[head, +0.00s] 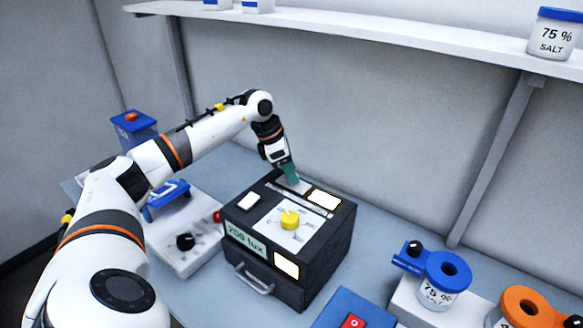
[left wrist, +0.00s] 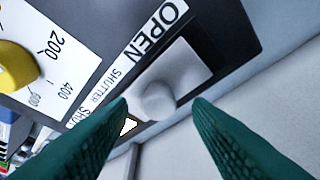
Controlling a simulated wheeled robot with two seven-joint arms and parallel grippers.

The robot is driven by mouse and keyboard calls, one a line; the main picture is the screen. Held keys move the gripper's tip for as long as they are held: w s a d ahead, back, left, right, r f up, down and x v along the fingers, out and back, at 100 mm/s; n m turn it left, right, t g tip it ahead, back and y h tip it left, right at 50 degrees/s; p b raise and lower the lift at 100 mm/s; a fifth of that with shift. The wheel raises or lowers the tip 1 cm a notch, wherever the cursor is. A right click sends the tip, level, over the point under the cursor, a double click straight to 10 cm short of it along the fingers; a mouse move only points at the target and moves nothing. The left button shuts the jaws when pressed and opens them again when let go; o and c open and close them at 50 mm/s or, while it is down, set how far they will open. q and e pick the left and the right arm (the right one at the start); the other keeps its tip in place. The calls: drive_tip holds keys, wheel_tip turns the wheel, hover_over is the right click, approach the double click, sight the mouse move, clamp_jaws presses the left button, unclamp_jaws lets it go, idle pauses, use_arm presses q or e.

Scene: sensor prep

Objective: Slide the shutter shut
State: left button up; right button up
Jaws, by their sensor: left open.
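The shutter (left wrist: 185,75) is a pale grey sliding plate with a round knob (left wrist: 154,100), on top of the dark box (head: 315,250). In the left wrist view it lies beside the printed words OPEN and SHUTTER, near the OPEN end. A partly hidden label starting "SHU" is further along the strip. My left gripper (head: 290,175) is above the back of the box. Its green fingers (left wrist: 160,118) are open, one on each side of the knob in the picture; I cannot tell whether they touch it. My right gripper is not in view.
The box top has a yellow dial (head: 290,220), a lit window (head: 324,199) and a white button (head: 249,202). A white control panel (head: 185,255) with a black knob stands left. Jars (head: 435,285) stand right. A wall shelf (head: 400,45) runs above.

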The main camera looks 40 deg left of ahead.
use_arm(q)
drive_tip(key=shift+w+d+f, duration=0.1)
drive_tip(key=shift+d+f, duration=0.05)
drive_tip(key=shift+f, duration=0.4)
clamp_jaws()
drive_tip(key=d, duration=0.6)
drive_tip(key=w+d, duration=0.1)
drive_tip(key=d, duration=0.2)
drive_tip(key=shift+d+r, duration=0.1)
drive_tip(key=shift+d, duration=0.05)
drive_tip(key=shift+c, duration=2)
unclamp_jaws()
drive_tip(key=o, duration=0.4)
drive_tip(key=shift+d, duration=0.15)
